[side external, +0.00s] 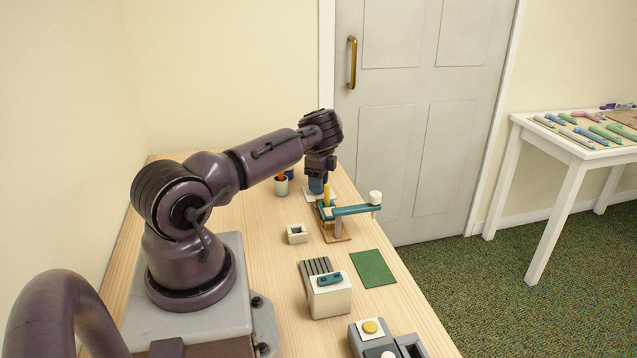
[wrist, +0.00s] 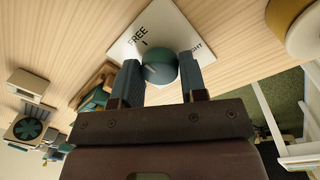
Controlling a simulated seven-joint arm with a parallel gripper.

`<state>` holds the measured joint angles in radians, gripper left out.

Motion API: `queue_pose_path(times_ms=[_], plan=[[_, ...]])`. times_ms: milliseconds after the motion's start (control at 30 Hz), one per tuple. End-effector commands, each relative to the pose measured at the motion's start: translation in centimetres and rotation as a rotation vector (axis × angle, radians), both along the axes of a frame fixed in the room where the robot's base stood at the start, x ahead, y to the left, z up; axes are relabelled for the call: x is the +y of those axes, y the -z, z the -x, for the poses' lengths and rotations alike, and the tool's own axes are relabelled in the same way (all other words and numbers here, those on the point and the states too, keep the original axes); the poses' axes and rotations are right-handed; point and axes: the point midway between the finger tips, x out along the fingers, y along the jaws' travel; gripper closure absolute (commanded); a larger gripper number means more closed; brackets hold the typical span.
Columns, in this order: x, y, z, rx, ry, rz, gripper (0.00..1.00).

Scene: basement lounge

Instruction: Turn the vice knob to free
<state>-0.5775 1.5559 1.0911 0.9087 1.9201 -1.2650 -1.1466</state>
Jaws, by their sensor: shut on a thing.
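The round teal knob (wrist: 160,68) stands on a white plate (wrist: 172,24) marked FREE at the left; the label at the right is partly hidden and ends in "GHT". My gripper (wrist: 159,63) is shut on the knob, one blue finger on each side. A short pale line shows on the knob's top, but I cannot tell exactly where it points. In the side view my gripper (side external: 318,185) points down at the far end of the bench, beside a teal vice-like fixture (side external: 350,210). The knob itself is mostly hidden there.
A pencil cup (side external: 281,186) stands close left of my gripper. Nearer are a small hollow white block (side external: 297,234), a green mat (side external: 373,268), a white box (side external: 331,301) and a unit with a yellow button (side external: 370,327). The bench's left strip is clear.

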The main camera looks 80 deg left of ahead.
Motion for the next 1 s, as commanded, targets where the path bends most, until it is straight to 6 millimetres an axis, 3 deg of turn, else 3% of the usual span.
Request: queue_pose_path(times_ms=[433,467,533,833,1000], plan=[[-0.1,0.0,-0.1,0.001,-0.009,0.006,0.84],[-0.1,0.0,0.0,0.0,-0.009,0.005,0.54],[-0.1,0.0,-0.1,0.0,-0.009,0.005,0.38],[0.0,-0.1,0.0,0.0,-0.008,0.001,0.35],[0.1,-1.8,-0.2,-0.002,-0.007,-0.001,0.35]])
